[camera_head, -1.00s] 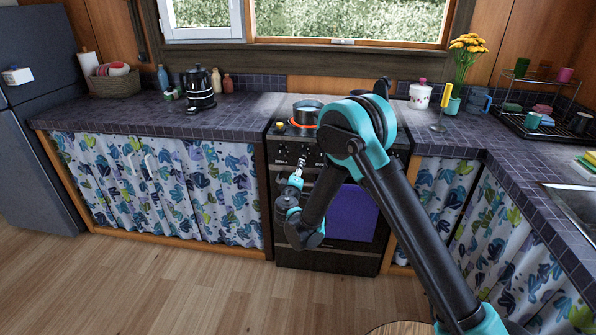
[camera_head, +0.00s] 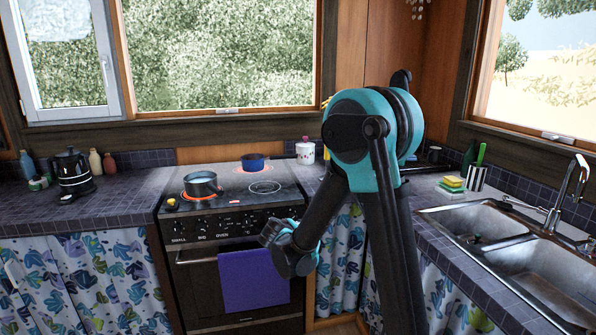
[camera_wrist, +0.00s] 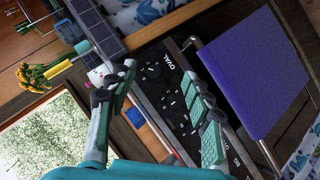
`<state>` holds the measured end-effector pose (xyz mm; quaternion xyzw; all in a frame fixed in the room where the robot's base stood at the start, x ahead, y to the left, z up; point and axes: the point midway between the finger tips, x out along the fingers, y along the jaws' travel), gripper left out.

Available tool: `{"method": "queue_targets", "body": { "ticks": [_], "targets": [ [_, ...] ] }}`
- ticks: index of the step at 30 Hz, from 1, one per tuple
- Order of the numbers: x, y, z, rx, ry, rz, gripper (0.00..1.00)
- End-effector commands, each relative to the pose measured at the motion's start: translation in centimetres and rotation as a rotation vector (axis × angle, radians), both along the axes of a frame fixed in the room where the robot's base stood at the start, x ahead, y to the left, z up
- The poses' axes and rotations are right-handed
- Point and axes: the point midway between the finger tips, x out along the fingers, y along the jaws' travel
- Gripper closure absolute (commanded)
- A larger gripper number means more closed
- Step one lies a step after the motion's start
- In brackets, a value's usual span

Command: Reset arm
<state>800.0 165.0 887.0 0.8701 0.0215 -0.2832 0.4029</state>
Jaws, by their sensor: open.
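My arm is folded in front of the stove in the head view, its end low before the stove's front. My gripper (camera_wrist: 160,72) is open in the wrist view, its two ribbed fingers apart with nothing between them. Past the fingers are the stove's knob panel (camera_wrist: 165,90) and the purple towel (camera_wrist: 255,72). In the head view the gripper's fingers are small and hard to make out.
The stove (camera_head: 215,235) carries a dark pot (camera_head: 201,184) and a blue pot (camera_head: 252,161). A double sink (camera_head: 475,225) lies to the right. A black kettle (camera_head: 72,172) stands on the left counter. A white lidded jar (camera_head: 305,152) stands behind the arm.

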Motion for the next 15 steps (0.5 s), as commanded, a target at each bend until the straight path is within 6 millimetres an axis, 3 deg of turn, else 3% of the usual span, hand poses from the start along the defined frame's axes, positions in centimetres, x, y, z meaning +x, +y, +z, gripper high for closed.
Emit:
{"method": "queue_targets", "body": {
  "ticks": [1, 6, 12, 15],
  "targets": [
    [-1.1, -2.9, 0.2, 0.027, 0.034, -0.043, 0.49],
    [-6.1, -10.3, -0.2, 0.134, 0.159, -0.171, 0.49],
    [-13.4, -16.7, -1.3, 0.278, 0.294, -0.305, 0.49],
    [-17.4, -18.8, -2.1, 0.357, 0.357, -0.363, 0.49]
  ]
}}
